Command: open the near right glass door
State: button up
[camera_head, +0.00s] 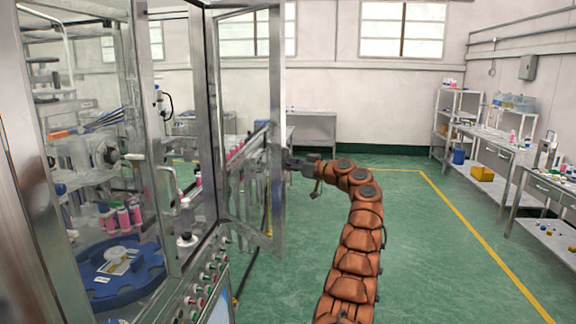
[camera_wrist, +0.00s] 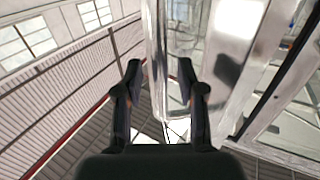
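A metal-framed glass door (camera_head: 277,110) stands swung outward from the right side of the crimping machine's cabinet (camera_head: 210,120). A gap shows between its free edge and the cabinet. My gripper (camera_head: 290,163) is at the outer, right-hand side of this free edge, about mid-height. In the wrist view, the two dark fingers (camera_wrist: 159,67) are spread apart, and the bright metal door frame (camera_wrist: 155,40) shows between and beyond them. Whether either finger touches the frame is not clear. The gripper's tips are partly hidden in the head view.
A control panel with buttons (camera_head: 205,285) is below the door. Green floor (camera_head: 430,260) to the right is clear. Workbenches (camera_head: 535,170) and a shelf (camera_head: 447,125) stand farther right.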

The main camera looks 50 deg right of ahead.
jog(key=shift+s, duration=0.15)
jog(key=s+d, duration=0.1)
jog(key=s, duration=1)
jog(key=shift+s+d, duration=0.2)
jog(key=shift+s, duration=0.1)
